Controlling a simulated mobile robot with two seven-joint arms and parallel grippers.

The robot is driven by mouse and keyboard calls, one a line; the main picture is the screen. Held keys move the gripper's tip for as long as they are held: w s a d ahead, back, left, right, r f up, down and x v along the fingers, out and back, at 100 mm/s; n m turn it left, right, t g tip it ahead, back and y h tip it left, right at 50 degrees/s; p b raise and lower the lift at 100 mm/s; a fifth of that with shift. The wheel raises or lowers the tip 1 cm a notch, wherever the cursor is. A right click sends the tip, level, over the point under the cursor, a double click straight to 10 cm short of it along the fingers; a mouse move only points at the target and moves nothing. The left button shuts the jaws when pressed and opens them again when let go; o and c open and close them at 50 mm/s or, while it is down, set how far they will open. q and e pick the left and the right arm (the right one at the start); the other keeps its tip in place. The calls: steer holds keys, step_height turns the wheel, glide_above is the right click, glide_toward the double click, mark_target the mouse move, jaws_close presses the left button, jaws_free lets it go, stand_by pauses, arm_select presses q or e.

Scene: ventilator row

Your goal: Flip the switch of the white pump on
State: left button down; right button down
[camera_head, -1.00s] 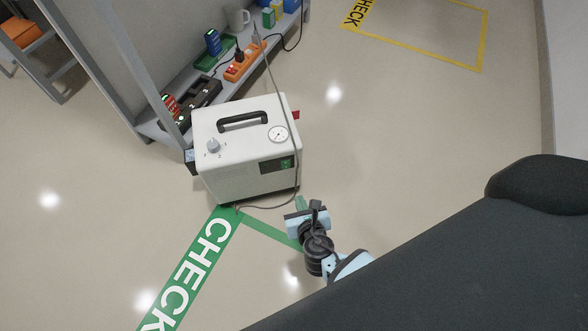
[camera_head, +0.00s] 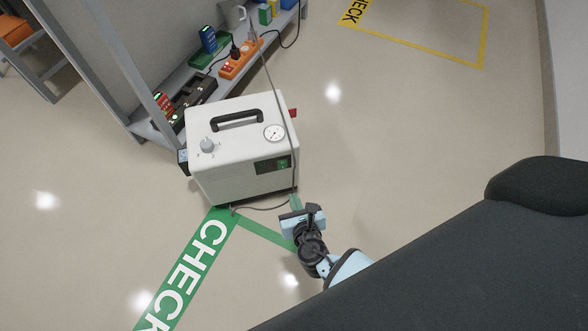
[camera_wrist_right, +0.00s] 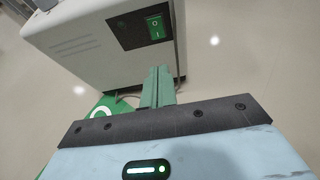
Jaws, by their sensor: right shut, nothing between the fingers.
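The white pump (camera_head: 238,148) stands on the floor, with a black handle, a grey knob and a round gauge on top. Its green rocker switch (camera_head: 284,163) sits in a dark panel on the front side. In the right wrist view the switch (camera_wrist_right: 154,27) shows "0" and "I" marks in the panel near the top. My right gripper (camera_head: 296,204) is just in front of the pump, below the panel in the picture. Its green fingers (camera_wrist_right: 158,86) are shut and empty, pointing toward the pump below the switch. I cannot tell whether they touch the pump. My left gripper is not in view.
A grey shelf (camera_head: 150,129) behind the pump holds an orange power strip (camera_head: 240,60) and small devices. A cable runs past the pump's right side to the floor. Green "CHECK" floor marking (camera_head: 190,270) lies in front. The floor at right is clear.

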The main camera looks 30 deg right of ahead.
mark_target(283, 168)
steer(key=b+x, duration=0.1)
steer(key=x, duration=0.2)
steer(key=b+x, duration=0.1)
steer(key=x, duration=0.3)
steer(key=r+b+x, duration=0.1)
steer(key=b+x, duration=0.1)
steer(key=x, duration=0.2)
steer(key=shift+w, duration=0.25)
steer(key=shift+w+d+f, duration=0.1)
steer(key=shift+w+f, duration=0.1)
steer(key=shift+r, duration=0.2)
